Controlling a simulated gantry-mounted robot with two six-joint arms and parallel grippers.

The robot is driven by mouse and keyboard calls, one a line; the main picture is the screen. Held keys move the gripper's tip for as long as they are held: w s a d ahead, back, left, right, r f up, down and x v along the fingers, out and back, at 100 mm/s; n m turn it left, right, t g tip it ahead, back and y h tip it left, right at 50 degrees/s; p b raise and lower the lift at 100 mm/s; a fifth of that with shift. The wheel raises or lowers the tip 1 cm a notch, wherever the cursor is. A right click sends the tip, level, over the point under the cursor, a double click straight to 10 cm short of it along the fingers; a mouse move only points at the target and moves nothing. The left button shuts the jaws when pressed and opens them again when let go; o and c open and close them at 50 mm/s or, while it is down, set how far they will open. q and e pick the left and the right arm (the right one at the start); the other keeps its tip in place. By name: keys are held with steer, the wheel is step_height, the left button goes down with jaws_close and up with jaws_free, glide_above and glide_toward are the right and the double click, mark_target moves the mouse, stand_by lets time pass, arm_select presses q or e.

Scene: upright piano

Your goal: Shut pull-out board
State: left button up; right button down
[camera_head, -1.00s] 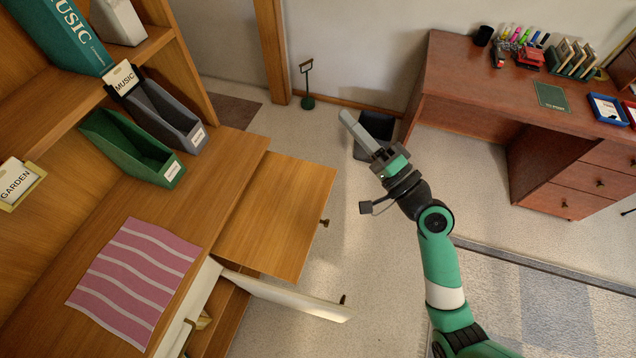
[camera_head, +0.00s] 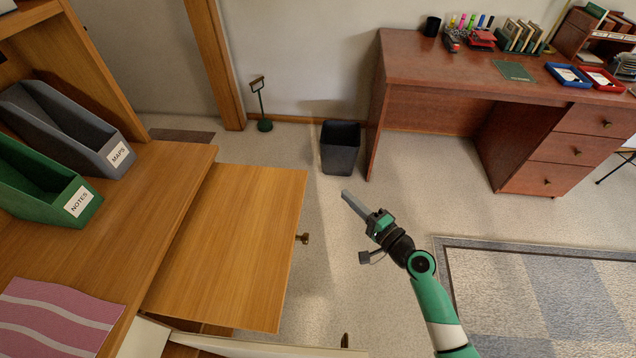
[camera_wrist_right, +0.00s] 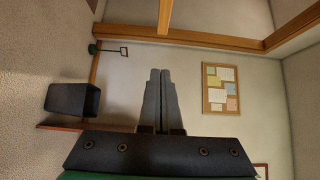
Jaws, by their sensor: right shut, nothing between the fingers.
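The pull-out board (camera_head: 235,240) is a flat wooden panel that sticks out to the right from the wooden desk unit (camera_head: 150,190) in the head view. The board does not show in the right wrist view. My left gripper is not in view.
Below the board, a pale door or panel (camera_head: 240,346) stands open at the bottom edge. A dark waste bin (camera_head: 340,150) and a green stand (camera_head: 263,110) are near the wall. A reddish desk (camera_head: 450,75) is at the back right. Floor between is clear.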

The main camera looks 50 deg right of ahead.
steer(key=w, duration=1)
steer(key=shift+w+a+b, duration=0.15)
steer(key=shift+a+b, duration=0.25)
steer(key=shift+a, duration=0.05)
